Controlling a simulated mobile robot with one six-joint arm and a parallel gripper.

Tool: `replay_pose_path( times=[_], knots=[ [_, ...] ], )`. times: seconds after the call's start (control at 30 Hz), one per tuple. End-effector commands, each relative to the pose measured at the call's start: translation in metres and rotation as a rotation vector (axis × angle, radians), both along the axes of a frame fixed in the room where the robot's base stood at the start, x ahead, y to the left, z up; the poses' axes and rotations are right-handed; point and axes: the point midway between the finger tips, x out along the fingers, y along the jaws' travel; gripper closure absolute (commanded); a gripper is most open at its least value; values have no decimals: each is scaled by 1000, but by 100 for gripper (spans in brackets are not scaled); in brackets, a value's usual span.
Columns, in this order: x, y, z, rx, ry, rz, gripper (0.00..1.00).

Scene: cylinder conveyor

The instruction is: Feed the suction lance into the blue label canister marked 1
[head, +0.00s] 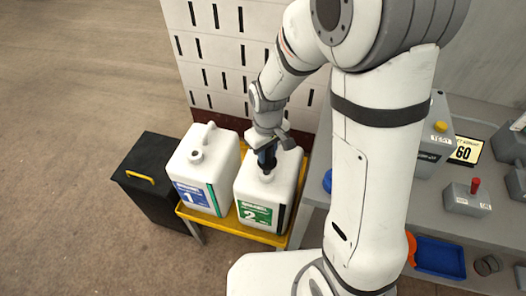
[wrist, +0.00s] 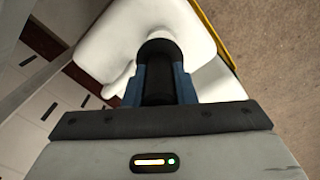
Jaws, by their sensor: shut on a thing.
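The blue label canister marked 1 (head: 204,168) is white and stands upright on the left of the yellow-edged stand, its open mouth (head: 196,156) uncovered. The green label canister marked 2 (head: 262,196) stands beside it on the right. My gripper (head: 267,158) is above canister 2, pointing down at its mouth. In the wrist view, its blue fingers are shut on the black head of the suction lance (wrist: 158,78), with a white canister (wrist: 105,35) beyond it. The lance's lower part is hidden, apparently inside canister 2; I cannot tell how deep.
A black box with a yellow handle (head: 150,175) stands left of the stand (head: 249,233). A grey bench (head: 480,240) with a blue tray (head: 440,257) and control boxes is on the right. A white slotted panel (head: 215,60) rises behind. The floor at left is clear.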

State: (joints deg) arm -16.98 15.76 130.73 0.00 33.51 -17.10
Motion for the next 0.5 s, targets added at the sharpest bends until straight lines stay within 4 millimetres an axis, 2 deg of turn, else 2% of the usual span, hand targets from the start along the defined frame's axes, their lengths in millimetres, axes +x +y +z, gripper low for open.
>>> replay_pose_path(
  times=[0.23,0.5],
  knots=[
    [0,0,10,1,-1,0,100],
    [0,0,32,1,-1,-1,100]
  ],
)
